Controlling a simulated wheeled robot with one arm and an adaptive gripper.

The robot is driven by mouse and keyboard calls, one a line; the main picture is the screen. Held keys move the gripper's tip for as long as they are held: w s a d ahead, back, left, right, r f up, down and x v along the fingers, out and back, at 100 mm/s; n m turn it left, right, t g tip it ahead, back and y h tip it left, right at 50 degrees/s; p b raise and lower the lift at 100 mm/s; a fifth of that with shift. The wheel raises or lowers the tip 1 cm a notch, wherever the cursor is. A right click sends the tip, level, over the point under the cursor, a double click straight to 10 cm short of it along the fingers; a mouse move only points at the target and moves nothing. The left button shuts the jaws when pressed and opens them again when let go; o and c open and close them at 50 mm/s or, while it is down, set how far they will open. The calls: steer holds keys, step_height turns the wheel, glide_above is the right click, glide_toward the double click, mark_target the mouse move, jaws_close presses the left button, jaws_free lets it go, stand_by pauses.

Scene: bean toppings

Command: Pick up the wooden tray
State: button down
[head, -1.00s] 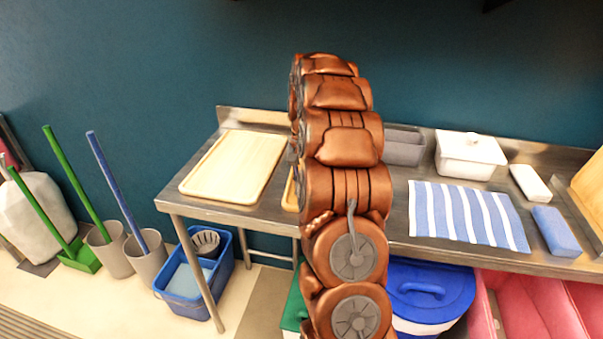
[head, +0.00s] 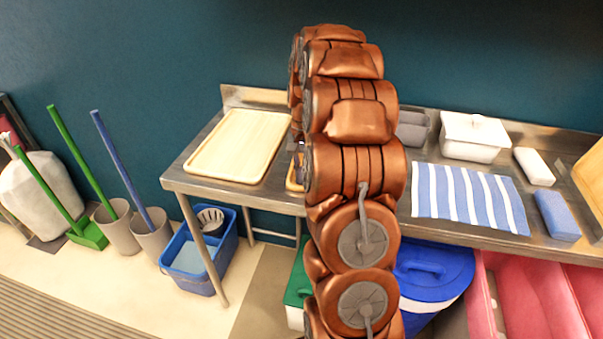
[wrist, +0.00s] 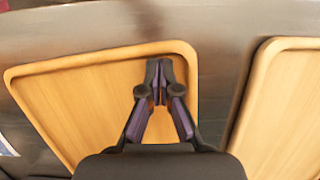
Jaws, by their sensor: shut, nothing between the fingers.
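Two light wooden trays with raised rims lie on the metal table. One tray (head: 238,146) is in full view at the table's left end in the head view. The other tray (head: 292,181) is mostly hidden behind my arm there. In the wrist view, one tray (wrist: 85,100) lies below my gripper (wrist: 159,77) and another tray (wrist: 285,105) lies to the right, with a strip of metal between them. My gripper is shut and empty, its fingertips over the first tray near its rim; contact cannot be told. My gripper is hidden in the head view.
A blue bucket (head: 200,250) stands on the floor at left.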

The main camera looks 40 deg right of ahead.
steer(key=shift+a, duration=0.1)
steer(key=shift+s+a+b, duration=0.6)
steer(key=shift+s+a, duration=0.4)
steer(key=shift+a, duration=0.4)
steer(key=shift+s+a+b, duration=0.6)
steer(key=shift+s+a, duration=0.4)
steer(key=shift+a, duration=0.4)
steer(key=shift+s+a+b, duration=0.6)
steer(key=shift+s+a, duration=0.4)
steer(key=shift+a, duration=0.4)
steer(key=shift+d, duration=0.1)
